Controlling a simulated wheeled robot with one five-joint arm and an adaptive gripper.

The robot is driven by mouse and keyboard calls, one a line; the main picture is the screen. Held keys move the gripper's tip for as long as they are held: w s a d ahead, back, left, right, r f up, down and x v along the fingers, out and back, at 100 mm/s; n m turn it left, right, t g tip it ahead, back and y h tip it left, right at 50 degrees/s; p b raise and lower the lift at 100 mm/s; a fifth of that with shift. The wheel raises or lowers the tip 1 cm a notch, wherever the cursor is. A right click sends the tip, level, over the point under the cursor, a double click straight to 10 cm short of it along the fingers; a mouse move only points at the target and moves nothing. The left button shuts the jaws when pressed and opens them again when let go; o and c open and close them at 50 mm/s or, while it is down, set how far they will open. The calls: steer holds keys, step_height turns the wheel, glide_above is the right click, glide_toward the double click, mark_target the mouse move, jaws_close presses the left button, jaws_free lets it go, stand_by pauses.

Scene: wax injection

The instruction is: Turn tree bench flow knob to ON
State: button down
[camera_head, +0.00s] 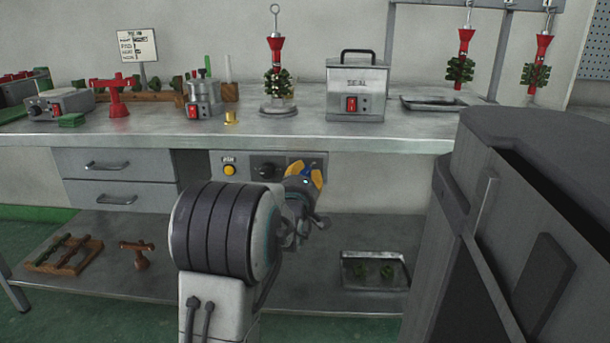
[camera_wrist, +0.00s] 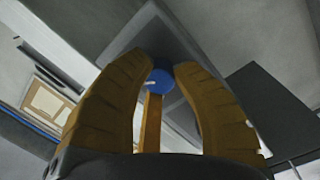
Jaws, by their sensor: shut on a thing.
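The tree bench flow knob is the small round blue knob (camera_wrist: 159,80) with a white mark in the wrist view. It lies between the tips of the two yellow fingers of my gripper (camera_wrist: 158,76), which are closed in on both its sides. In the head view my gripper (camera_head: 305,171) is at the right end of the grey control panel (camera_head: 246,172) under the bench top. The knob is mostly hidden there by the fingers and wrist. Whether the mark points to ON cannot be read.
A yellow button (camera_head: 229,170) and a black dial (camera_head: 267,170) sit on the panel to the left. The bench top (camera_head: 245,128) overhangs them. Below, a lower shelf (camera_head: 215,247) carries a wooden rack (camera_head: 64,254) and a metal tray (camera_head: 375,283).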

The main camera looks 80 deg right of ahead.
steer(key=shift+m+b, duration=0.45)
steer(key=shift+m, duration=0.35)
steer(key=c, duration=0.9)
jaws_free()
steer(key=shift+c, duration=0.2)
steer(key=a, duration=1.2)
steer(key=shift+w, duration=0.2)
steer(key=shift+r, duration=0.1)
steer(key=shift+w, duration=0.1)
